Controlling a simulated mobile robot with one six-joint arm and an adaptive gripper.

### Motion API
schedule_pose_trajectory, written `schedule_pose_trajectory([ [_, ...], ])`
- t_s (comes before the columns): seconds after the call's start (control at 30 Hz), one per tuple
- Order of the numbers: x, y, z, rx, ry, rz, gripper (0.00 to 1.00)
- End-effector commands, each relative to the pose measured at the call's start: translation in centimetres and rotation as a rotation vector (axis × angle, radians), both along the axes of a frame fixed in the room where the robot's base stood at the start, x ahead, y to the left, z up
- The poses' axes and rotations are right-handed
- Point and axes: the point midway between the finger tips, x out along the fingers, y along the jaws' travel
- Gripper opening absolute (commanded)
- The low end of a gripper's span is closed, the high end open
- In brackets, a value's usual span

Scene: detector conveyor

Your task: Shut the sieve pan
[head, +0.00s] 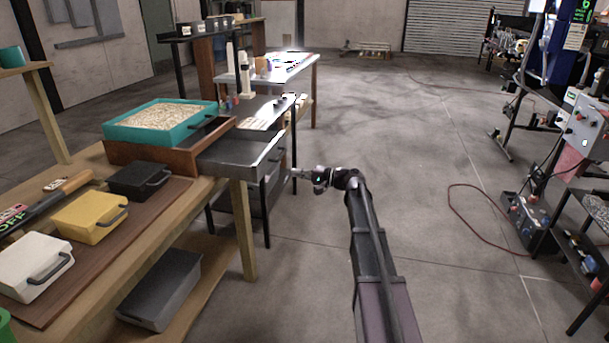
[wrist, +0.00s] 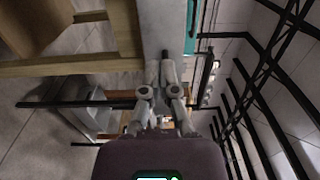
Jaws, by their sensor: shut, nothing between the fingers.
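The sieve pan (head: 243,152) is a grey metal drawer. In the head view it sticks out to the right from a brown wooden housing (head: 150,158), under a teal sieve tray (head: 115,128) of pale grains. It stands well open, its front with the handle facing right. My gripper (head: 293,173) is shut and empty, just right of the pan's front. In the wrist view my fingers (wrist: 165,62) are together and point at a grey surface (wrist: 155,22), which looks like the pan front. I cannot tell whether they touch it.
A wooden bench (head: 245,225) carries a black box (head: 138,180), a yellow box (head: 90,216) and a white box (head: 33,266). A grey bin (head: 160,290) is on the shelf below. A metal table (head: 262,110) stands behind the pan.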

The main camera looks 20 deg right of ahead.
Motion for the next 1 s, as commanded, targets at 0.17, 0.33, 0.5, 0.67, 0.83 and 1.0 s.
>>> schedule_pose_trajectory([
  [0.17, 1.5, 2.5, 0.0, 0.000, 0.000, 0.002, 0.00],
  [0.33, 2.8, 4.7, 0.0, 0.000, 0.000, 0.002, 0.00],
  [0.5, 4.0, 6.7, 0.0, 0.000, 0.000, 0.001, 0.00],
  [0.67, 4.6, 7.8, 0.0, 0.000, 0.000, 0.001, 0.00],
  [0.83, 4.9, 8.4, 0.0, 0.000, 0.000, 0.000, 0.00],
  [1.0, 4.9, 8.4, 0.0, 0.000, 0.000, 0.000, 0.00],
])
